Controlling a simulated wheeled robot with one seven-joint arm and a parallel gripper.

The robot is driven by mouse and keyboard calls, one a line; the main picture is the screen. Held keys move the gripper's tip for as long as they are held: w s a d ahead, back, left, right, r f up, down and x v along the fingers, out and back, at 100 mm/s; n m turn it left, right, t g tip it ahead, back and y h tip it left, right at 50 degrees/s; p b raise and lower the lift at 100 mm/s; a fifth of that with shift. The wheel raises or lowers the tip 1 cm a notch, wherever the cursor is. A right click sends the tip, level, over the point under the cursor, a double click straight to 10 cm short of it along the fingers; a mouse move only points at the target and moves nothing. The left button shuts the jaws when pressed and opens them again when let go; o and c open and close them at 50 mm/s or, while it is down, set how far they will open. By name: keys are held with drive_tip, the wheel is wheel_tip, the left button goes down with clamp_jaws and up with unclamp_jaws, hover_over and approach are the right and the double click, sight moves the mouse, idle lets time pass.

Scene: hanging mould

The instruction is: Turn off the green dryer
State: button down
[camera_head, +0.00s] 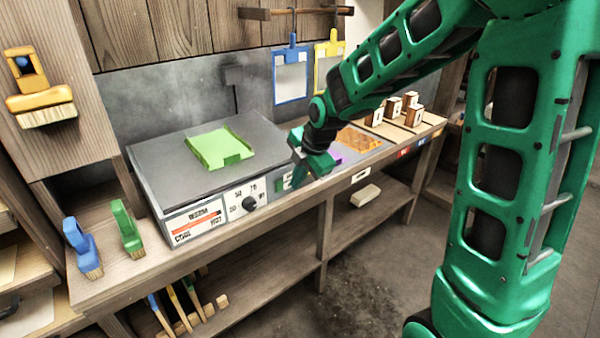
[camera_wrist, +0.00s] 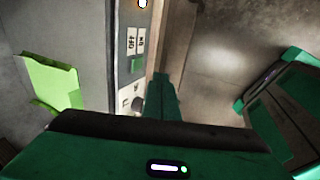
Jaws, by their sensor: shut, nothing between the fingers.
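The dryer is a grey flat-topped box (camera_head: 160,162) on the bench, with a white front panel (camera_head: 232,203). A green tray-like piece (camera_head: 218,148) lies on its top and also shows in the wrist view (camera_wrist: 52,82). In the wrist view the panel carries a green switch (camera_wrist: 138,64) beside OFF and ON labels, and a dark knob (camera_wrist: 136,104). The knob shows in the head view too (camera_head: 249,203). My gripper (camera_head: 297,184) is shut and empty, in front of the panel's right end. In the wrist view its fingers (camera_wrist: 163,84) are close to the switch; contact cannot be told.
A blue brush (camera_head: 80,243) and a green brush (camera_head: 127,228) stand on the bench's left. Blue (camera_head: 291,80) and yellow (camera_head: 327,65) framed pieces hang behind. An orange-filled tray (camera_head: 358,139) and several small boxes lie right. Floor in front is clear.

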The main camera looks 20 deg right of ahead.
sight(281, 184)
drive_tip(key=shift+w+a+f, duration=0.3)
drive_tip(key=shift+w+f, duration=0.3)
drive_tip(key=shift+w, duration=0.35)
drive_tip(key=shift+w+a+f, duration=0.3)
drive_tip(key=shift+w+f, duration=0.35)
drive_tip(key=shift+w, duration=0.25)
drive_tip(key=shift+w+a+f, duration=0.3)
drive_tip(key=shift+w+f, duration=0.3)
drive_tip(key=shift+w, duration=0.35)
drive_tip(key=shift+w, duration=0.15)
drive_tip(key=shift+r, duration=0.25)
drive_tip(key=shift+r, duration=0.65)
